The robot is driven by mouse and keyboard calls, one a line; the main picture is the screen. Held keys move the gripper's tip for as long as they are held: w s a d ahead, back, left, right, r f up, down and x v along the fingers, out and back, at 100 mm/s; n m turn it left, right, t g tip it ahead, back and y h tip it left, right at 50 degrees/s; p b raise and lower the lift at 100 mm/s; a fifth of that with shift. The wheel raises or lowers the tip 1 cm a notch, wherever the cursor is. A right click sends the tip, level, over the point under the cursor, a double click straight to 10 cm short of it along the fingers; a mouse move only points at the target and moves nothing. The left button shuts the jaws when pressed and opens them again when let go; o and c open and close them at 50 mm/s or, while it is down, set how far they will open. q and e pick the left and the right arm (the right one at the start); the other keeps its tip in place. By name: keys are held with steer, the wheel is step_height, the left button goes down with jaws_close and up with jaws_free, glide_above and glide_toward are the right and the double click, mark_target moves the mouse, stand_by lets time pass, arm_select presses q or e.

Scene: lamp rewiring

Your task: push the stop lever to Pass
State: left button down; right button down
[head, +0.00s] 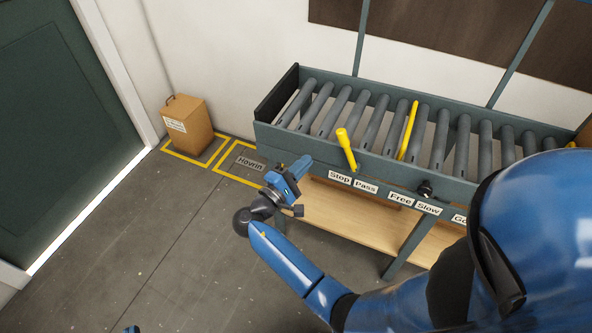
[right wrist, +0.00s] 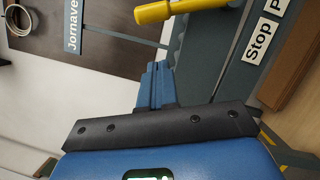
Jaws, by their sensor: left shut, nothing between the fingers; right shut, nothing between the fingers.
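The yellow stop lever (head: 345,147) rises from the front rail of the roller conveyor, its top leaning left to the side of the Stop label (head: 340,177). The Pass label (head: 366,187) is just right of Stop. My right gripper (head: 303,165) is shut and empty, left of the lever with a gap between them. In the right wrist view its blue fingers (right wrist: 155,82) are together, the yellow lever (right wrist: 165,10) is at the top edge, and the Stop label (right wrist: 258,41) is at right. Only a small blue tip of my left gripper (head: 131,329) shows at the bottom edge.
A yellow bar (head: 408,130) stands up between the rollers. A cardboard box (head: 188,124) stands in a yellow floor outline at left. The floor in front is clear.

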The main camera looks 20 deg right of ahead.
mark_target(349, 152)
steer(key=d+r+p, duration=0.1)
steer(key=d+r, duration=0.1)
steer(key=d, duration=0.6)
steer(key=shift+w+p, duration=0.3)
steer(key=shift+w, duration=0.05)
steer(key=shift+d+r, duration=0.1)
steer(key=shift+r, duration=0.05)
